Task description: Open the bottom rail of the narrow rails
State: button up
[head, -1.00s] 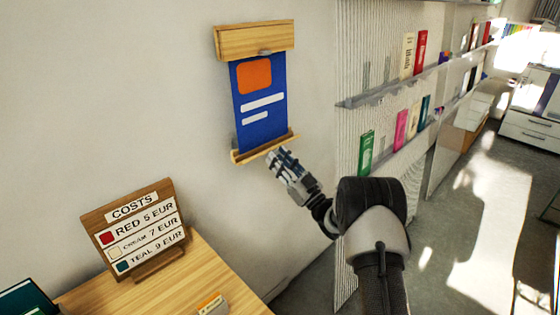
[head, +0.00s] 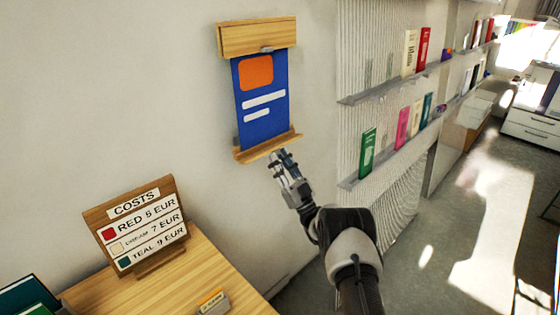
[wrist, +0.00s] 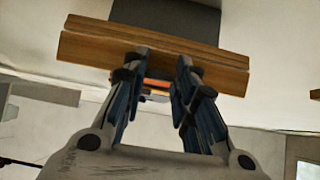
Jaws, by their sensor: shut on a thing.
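The narrow rails are two wooden bars on the wall. The top rail (head: 255,38) has a small grey catch at its lower edge. A blue poster (head: 265,125) with an orange patch and white stripes hangs between the rails. Its lower end meets the bottom rail (head: 262,150). My gripper (head: 280,160) is just under the bottom rail, right of its middle. In the wrist view the bottom rail (wrist: 150,50) crosses above my fingertips (wrist: 155,72). The fingers are shut on a small part at the rail's lower edge, mostly hidden between them.
A wooden table (head: 170,285) stands at lower left with a costs sign (head: 137,228) and a small card holder (head: 212,302). Wall shelves (head: 400,150) with several books are to the right of the rails. The floor (head: 440,230) at right is clear.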

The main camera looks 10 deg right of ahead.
jog(key=o, duration=1)
jog(key=shift+o, duration=0.2)
jog(key=v, duration=0.7)
jog(key=shift+f, duration=0.2)
jog(key=shift+s, duration=0.15)
